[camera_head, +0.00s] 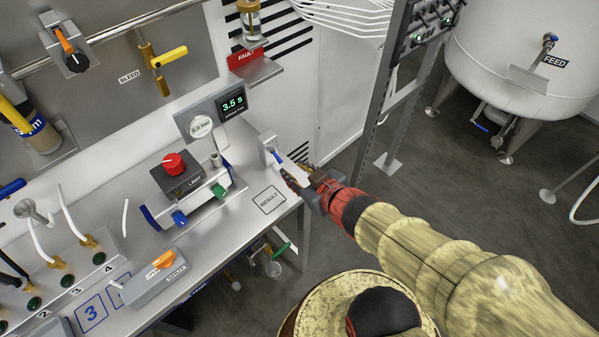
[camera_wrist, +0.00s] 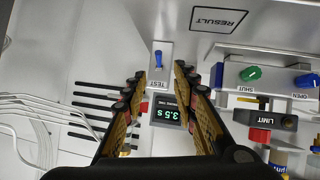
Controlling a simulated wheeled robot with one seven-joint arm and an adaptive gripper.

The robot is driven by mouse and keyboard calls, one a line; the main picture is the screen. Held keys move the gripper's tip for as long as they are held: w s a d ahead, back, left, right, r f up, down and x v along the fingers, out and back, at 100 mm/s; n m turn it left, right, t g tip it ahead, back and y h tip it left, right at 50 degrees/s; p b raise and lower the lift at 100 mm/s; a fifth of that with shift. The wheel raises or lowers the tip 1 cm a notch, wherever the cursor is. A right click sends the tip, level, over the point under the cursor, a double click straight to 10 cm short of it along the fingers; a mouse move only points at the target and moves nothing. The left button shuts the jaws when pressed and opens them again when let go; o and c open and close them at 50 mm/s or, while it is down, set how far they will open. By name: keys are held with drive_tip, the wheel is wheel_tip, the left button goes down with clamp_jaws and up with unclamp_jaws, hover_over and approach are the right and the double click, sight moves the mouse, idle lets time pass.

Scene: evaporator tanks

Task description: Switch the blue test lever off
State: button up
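The blue test lever (camera_wrist: 158,60) stands on a pale plate marked TEST (camera_wrist: 163,84) in the wrist view. It lies just beyond my fingertips, between their lines. In the head view the lever (camera_head: 277,157) is a small blue stick on a grey-white box at the right end of the bench. My gripper (camera_wrist: 159,72) is open, with a finger on each side of the plate and nothing held. In the head view my gripper (camera_head: 296,182) is at the right of the lever; whether it touches is unclear. The lever's base is partly visible.
A display reading 3.5 s (camera_head: 233,105) stands behind the lever. A LIMIT box with a red knob (camera_head: 173,163) and green and blue knobs sits left of it. A RESULT square (camera_head: 269,200) is bare. A metal post (camera_head: 385,100) rises to the right.

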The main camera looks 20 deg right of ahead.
drive_tip(key=shift+s+d+r, duration=0.15)
drive_tip(key=shift+s+r, duration=0.05)
drive_tip(key=shift+s, duration=0.15)
idle(0.5)
drive_tip(key=s+d+m+g+h, duration=0.3)
drive_tip(key=s+d+g+h, duration=0.3)
drive_tip(key=d, duration=0.4)
drive_tip(key=s+a+r+y, duration=0.4)
drive_tip(key=a+r, duration=0.7)
drive_tip(key=r, duration=0.1)
drive_tip(key=shift+s+r+m+y+p, duration=0.3)
drive_tip(key=shift+s+p, duration=0.1)
drive_tip(key=shift+p, duration=0.05)
